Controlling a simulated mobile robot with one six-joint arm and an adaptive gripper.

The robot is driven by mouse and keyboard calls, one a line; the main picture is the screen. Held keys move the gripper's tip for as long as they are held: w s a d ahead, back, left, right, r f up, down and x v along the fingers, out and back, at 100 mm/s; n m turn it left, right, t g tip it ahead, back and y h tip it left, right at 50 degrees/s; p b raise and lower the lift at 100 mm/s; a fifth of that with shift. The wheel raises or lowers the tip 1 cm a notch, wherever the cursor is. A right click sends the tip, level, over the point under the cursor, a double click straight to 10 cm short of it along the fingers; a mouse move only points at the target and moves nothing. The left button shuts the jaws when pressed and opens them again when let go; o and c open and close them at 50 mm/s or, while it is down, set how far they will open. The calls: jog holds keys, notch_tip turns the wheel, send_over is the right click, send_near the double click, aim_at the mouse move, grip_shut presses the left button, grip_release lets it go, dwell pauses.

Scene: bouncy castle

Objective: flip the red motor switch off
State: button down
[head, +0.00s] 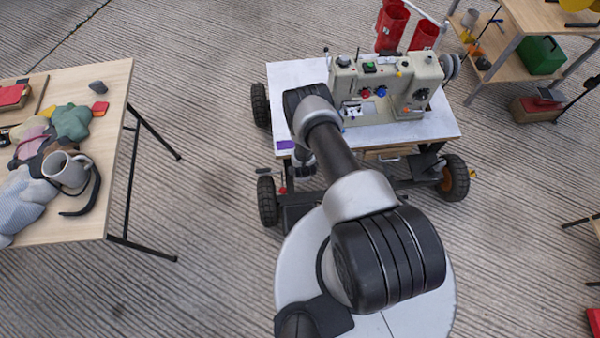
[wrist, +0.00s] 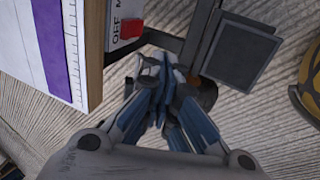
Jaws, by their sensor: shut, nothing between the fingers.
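The red motor switch (wrist: 131,28) shows at the top of the wrist view. It sits on a white plate (wrist: 121,12) lettered "OFF", on the side of a wooden edge. My gripper (wrist: 165,72) is shut and empty, its blue-grey fingertips just below and to the right of the switch in the picture. A gap shows between them; whether the tips are at the switch's depth I cannot tell.
A cream sewing machine (head: 385,80) stands on the wheeled table. A dark pedal-like plate (wrist: 240,52) lies right of my fingers in the wrist view. A wooden table (head: 110,110) with a mug (head: 66,170) and cloths stands left. Ribbed floor between the tables is clear.

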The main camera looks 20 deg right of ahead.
notch_tip(320, 180, up, 7)
jog(key=p, duration=0.2)
jog(key=shift+f, duration=0.1)
dwell(0.4)
